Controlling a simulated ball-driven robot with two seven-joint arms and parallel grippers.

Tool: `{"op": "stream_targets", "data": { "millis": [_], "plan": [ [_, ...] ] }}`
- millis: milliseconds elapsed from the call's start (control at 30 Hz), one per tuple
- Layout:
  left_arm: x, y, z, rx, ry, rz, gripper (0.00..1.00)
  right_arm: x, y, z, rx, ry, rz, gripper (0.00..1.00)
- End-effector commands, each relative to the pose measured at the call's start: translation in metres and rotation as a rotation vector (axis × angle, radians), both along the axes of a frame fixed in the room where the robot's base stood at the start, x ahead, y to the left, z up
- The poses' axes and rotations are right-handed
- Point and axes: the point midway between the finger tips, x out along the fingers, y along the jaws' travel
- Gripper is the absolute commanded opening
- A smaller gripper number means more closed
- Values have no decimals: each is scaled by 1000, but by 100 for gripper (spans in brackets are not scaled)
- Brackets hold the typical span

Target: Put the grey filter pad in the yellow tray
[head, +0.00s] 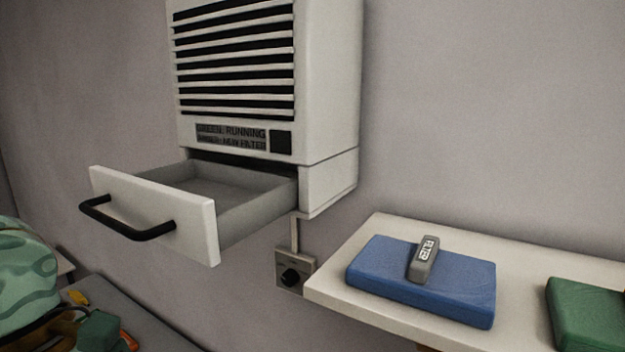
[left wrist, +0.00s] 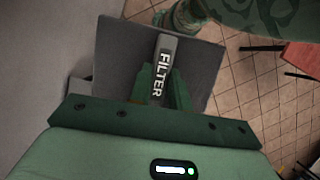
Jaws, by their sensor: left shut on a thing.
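In the left wrist view, my left gripper (left wrist: 162,82) is shut on the raised handle, marked FILTER, of a flat grey filter pad (left wrist: 115,62). The pad spreads out beyond the green fingers, and its underside is hidden. I cannot make out the left gripper or the grey pad in the head view. The yellow tray is not in sight in either view. My right gripper is in neither view.
A white wall unit (head: 330,90) has its drawer (head: 155,215) pulled open and empty. A blue pad (head: 400,280) with a FILTER handle lies on a pale shelf (head: 333,283), left of a green block (head: 590,315). A green patterned rounded thing (head: 25,270) is at lower left.

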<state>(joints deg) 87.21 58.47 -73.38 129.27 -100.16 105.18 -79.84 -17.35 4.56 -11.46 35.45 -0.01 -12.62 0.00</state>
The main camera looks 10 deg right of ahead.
Motion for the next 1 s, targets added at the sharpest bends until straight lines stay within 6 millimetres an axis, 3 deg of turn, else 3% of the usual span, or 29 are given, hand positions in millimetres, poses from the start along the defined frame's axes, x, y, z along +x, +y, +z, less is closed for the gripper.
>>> {"op": "stream_targets", "data": {
  "millis": [33,200,600,667,967,1000],
  "plan": [
    [2,3,-32,4,12,-119,0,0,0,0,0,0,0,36],
    [11,13,-111,11,1,-471,0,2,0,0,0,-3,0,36],
    [25,29,-235,22,-9,-1011,0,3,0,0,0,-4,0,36],
    [26,30,-249,22,-9,-1076,0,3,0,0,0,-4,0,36],
    [24,31,-246,17,-9,-1058,0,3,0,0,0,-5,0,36],
    [26,31,-261,20,-13,-1060,0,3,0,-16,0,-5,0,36]
  ]
}}
